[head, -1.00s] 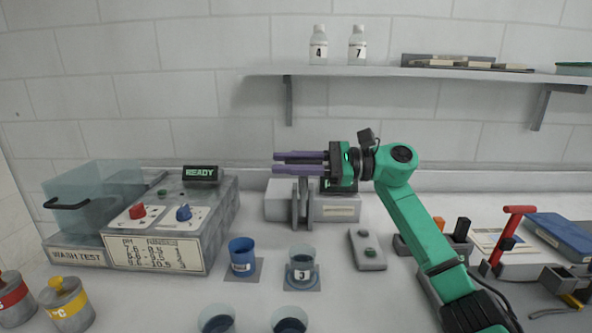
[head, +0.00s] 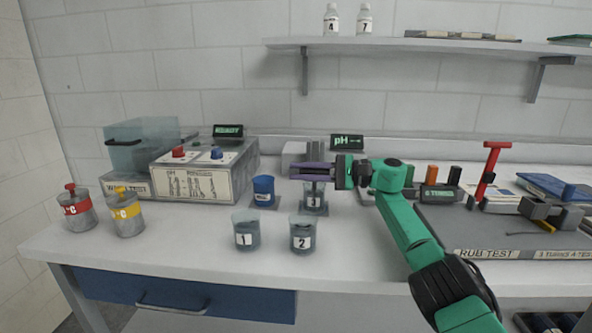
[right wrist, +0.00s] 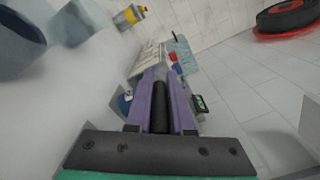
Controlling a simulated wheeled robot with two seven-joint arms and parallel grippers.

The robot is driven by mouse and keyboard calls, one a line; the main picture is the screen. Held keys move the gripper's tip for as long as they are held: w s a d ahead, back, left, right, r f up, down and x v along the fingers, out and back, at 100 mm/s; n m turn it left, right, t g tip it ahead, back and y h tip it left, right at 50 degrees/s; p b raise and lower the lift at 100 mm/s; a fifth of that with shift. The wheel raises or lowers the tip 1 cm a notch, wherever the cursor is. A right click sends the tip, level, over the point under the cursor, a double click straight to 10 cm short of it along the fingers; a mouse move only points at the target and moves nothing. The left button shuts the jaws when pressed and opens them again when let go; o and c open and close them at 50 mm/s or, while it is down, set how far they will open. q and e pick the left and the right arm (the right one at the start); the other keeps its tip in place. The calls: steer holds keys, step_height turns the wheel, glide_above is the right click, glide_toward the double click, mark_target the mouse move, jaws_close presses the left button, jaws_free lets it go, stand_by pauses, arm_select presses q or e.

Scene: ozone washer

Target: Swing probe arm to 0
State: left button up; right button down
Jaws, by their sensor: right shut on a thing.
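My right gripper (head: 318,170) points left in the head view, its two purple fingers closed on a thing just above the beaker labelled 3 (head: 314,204). In the right wrist view a black rod-like part, which looks like the probe arm (right wrist: 160,112), lies between the purple fingers (right wrist: 162,85). The fingers hide most of the probe arm in the head view. I cannot tell whether its tip is in the beaker. The pH display (head: 347,142) stands behind the gripper, and a grey block (head: 296,154) is behind the fingers. No 0 mark is readable. My left gripper is out of view.
Beakers labelled 1 (head: 246,232) and 2 (head: 303,234) stand in front, and a blue cup (head: 263,190) left of beaker 3. The ozone washer (head: 205,170) is at the left. The rub test board (head: 475,235) is at the right.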

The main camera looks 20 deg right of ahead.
steer(key=shift+f, duration=0.35)
steer(key=shift+f, duration=0.1)
steer(key=c, duration=0.8)
jaws_free()
steer(key=shift+c, duration=0.2)
steer(key=shift+o, duration=0.2)
steer(key=shift+s, duration=0.1)
steer(key=shift+w+d+f, duration=0.1)
steer(key=shift+w+d, duration=0.05)
steer(key=shift+w, duration=0.25)
steer(key=shift+s, duration=0.1)
